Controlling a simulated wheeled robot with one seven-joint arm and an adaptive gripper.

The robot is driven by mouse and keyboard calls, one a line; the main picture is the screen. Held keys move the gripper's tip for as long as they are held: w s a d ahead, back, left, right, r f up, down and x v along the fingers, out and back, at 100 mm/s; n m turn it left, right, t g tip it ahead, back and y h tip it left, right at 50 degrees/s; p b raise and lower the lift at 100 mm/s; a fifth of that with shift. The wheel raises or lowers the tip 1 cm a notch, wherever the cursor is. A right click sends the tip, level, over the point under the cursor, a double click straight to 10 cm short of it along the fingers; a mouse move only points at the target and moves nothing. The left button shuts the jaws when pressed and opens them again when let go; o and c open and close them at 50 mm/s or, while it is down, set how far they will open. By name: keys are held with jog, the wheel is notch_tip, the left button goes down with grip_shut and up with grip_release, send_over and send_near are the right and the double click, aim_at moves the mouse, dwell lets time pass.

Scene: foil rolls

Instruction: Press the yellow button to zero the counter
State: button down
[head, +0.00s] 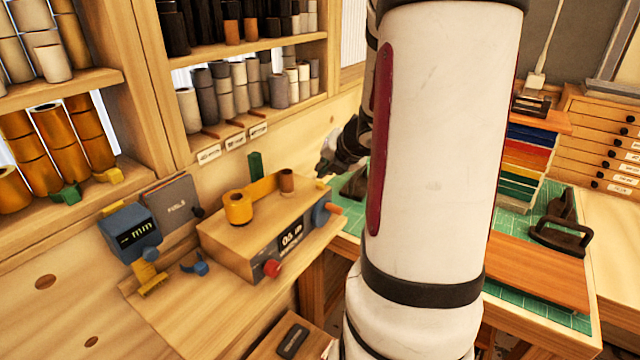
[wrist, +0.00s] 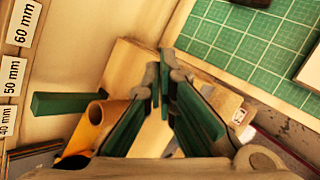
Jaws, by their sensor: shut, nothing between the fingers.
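The wooden counter box (head: 250,240) stands on the bench with a dark display on its front that seems to read 05. A red knob (head: 271,268) sits low on its front and a blue wheel (head: 322,210) on its right end. My gripper (head: 338,160) is beyond the box's far right corner, partly hidden by my arm. In the wrist view, my gripper's green-padded fingers (wrist: 160,82) meet at the tips, empty, above the box top (wrist: 130,65).
Shelves of rolls (head: 225,85) rise behind; a green cutting mat (head: 348,218) lies right.

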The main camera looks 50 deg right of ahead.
dwell(0.7)
jog(key=shift+f+b, duration=0.4)
jog(key=shift+f, duration=0.05)
jog(key=shift+f+b, duration=0.35)
jog(key=shift+f, duration=0.15)
dwell(0.7)
jog(key=shift+r, duration=0.15)
jog(key=shift+r+p, duration=0.8)
notch_tip(320, 180, up, 5)
jog(key=p, duration=0.4)
jog(key=shift+f, duration=0.1)
jog(key=shift+p, duration=0.3)
dwell(0.8)
